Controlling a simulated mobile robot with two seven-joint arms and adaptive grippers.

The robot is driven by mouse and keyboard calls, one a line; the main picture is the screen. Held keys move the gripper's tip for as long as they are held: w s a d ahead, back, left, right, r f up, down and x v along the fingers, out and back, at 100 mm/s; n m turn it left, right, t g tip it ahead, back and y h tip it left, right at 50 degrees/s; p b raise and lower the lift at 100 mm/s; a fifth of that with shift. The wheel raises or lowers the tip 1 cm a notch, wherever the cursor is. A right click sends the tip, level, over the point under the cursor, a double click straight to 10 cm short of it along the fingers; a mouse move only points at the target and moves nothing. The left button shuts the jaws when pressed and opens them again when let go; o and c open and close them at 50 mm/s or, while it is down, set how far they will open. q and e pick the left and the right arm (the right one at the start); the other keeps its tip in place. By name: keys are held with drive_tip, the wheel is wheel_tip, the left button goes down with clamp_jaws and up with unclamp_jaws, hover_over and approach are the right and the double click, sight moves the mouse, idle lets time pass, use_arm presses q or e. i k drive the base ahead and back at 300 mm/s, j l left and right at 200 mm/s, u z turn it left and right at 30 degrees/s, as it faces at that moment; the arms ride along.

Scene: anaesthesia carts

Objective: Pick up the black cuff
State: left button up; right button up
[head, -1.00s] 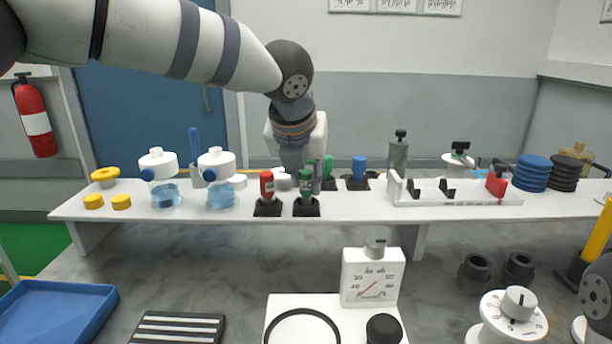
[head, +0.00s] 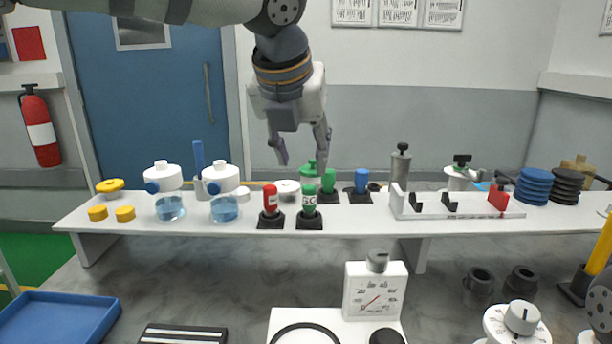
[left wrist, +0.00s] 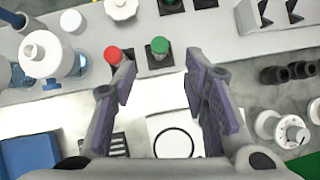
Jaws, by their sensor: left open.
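A black ringed stack (head: 567,184), which looks like the black cuff, stands at the right end of the white shelf in the head view. It is right of a similar blue stack (head: 534,186). It does not show in the left wrist view. My left gripper (head: 303,150) is open and empty, pointing down above the middle of the shelf, well left of the black stack. In the left wrist view its spread fingers (left wrist: 158,82) have nothing between them. My right gripper is not in view.
Two dark cups (head: 479,284) sit on the lower counter.

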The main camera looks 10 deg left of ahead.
sight(521, 284)
drive_tip(key=k, duration=1.5)
